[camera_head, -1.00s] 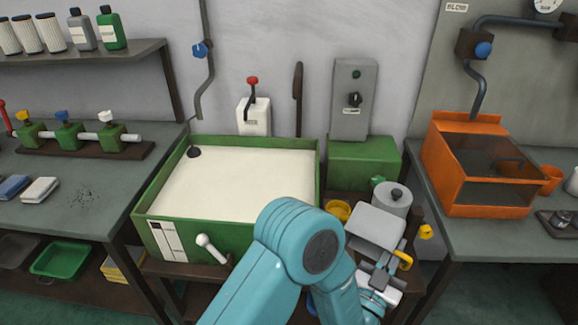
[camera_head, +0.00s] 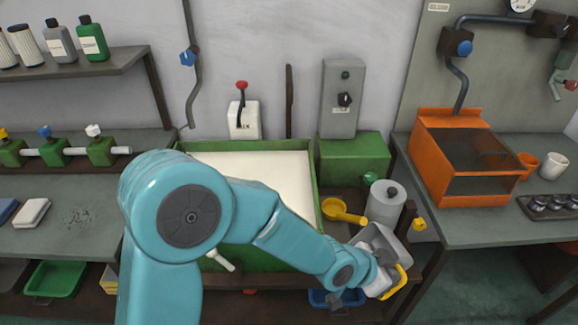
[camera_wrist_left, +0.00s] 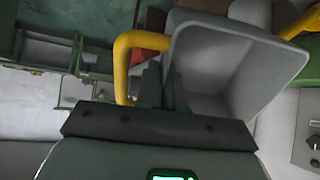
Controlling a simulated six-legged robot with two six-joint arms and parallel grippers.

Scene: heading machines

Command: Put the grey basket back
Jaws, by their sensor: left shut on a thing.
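The grey basket (camera_head: 401,241) is an open-topped bin with a yellow handle (camera_head: 400,284), low at the right of the middle in the head view. It looks tilted, its hollow partly showing. My left gripper (camera_head: 377,262) is shut on the grey basket; my wrist and fingers cover part of it. In the left wrist view the basket (camera_wrist_left: 225,70) fills the upper right, its inside empty as far as it shows. Its yellow handle (camera_wrist_left: 122,65) stands beside my dark fingers (camera_wrist_left: 160,88). My right gripper is in neither view.
A grey cylinder (camera_head: 386,205) and a yellow scoop (camera_head: 343,211) stand just behind the basket. A green-rimmed tank (camera_head: 312,165) of pale liquid lies left, partly behind my arm. An orange tank (camera_head: 436,165) sits on the right bench (camera_head: 470,231). A blue tray (camera_head: 322,298) is below.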

